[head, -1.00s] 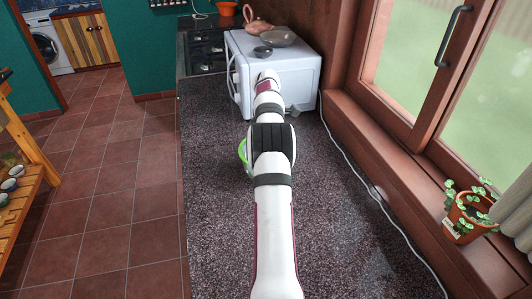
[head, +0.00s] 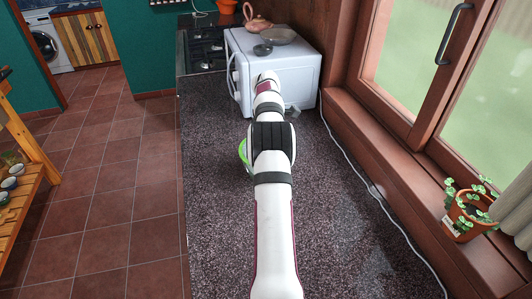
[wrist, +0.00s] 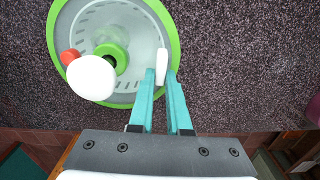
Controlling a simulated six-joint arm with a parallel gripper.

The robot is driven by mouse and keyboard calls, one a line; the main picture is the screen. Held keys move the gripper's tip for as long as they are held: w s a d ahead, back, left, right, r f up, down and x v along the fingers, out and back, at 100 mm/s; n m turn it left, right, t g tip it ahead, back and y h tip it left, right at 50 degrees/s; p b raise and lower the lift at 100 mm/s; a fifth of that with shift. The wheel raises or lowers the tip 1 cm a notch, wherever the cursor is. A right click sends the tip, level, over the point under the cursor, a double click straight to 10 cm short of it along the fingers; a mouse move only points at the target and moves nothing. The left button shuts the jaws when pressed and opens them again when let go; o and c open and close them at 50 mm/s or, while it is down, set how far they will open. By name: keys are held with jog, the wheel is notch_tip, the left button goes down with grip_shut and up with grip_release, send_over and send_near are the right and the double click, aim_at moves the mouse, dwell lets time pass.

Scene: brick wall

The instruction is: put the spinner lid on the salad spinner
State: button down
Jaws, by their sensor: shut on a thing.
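A round green-rimmed piece (wrist: 172,38) fills the upper part of the wrist view. It has a grey slotted face, a green hub, a white knob (wrist: 91,77) and a small red part, and looks like the spinner lid. My gripper (wrist: 163,73) has its teal fingers on either side of a white upright part near the right of the rim, shut on it. A green edge (head: 243,151) shows beside my arm in the head view, the rest hidden behind the arm. I cannot tell the salad spinner bowl apart from the lid, or whether they touch.
A white microwave (head: 290,70) with dishes on top stands at the back. A white cable (head: 365,185) runs along the window side, and a potted plant (head: 466,215) stands at the right.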

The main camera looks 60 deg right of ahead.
jog(key=shift+f, duration=0.35)
jog(key=shift+c, duration=2)
grip_release()
jog(key=shift+r, duration=3.55)
